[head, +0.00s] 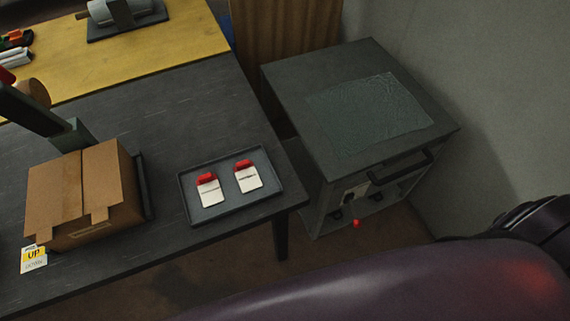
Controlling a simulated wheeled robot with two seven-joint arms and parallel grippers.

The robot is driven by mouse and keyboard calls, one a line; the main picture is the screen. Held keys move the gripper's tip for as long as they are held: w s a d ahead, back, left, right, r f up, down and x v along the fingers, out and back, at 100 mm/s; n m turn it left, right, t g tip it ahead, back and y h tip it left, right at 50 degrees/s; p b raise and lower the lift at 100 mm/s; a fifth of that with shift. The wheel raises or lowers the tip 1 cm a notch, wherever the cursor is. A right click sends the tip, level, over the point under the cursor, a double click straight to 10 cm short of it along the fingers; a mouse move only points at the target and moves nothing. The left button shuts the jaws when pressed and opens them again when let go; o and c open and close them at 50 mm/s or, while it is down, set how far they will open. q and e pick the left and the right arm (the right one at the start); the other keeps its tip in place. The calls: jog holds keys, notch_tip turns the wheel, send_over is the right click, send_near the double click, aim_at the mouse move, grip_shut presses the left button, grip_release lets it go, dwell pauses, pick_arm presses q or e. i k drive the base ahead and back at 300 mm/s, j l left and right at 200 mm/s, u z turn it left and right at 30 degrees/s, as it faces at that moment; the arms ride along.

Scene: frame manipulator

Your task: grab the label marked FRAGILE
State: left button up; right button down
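Two small labels lie side by side in a shallow dark tray (232,211) on the dark table. The left label (209,191) and the right label (246,177) each have a red top and a white lower part with a dark line. Their print is too small to read, so I cannot tell which is marked FRAGILE. A yellow and white label (34,258) reading "UP" shows at the lower front left corner of a cardboard box (72,192). Neither gripper is in view. A purple part of my own arm crosses the lower right.
The dark table (190,110) has clear space behind the tray. A dark post-like object (38,112) stands behind the box. A grey cabinet (300,125) with a handle stands right of the table. A yellow tabletop (165,48) lies at the back.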

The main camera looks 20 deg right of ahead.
aim_at(248, 179)
jog(key=z, duration=0.2)
jog(key=l+u, duration=0.45)
jog(key=k+l+u, duration=0.1)
jog(key=u, duration=0.35)
jog(key=l, duration=0.1)
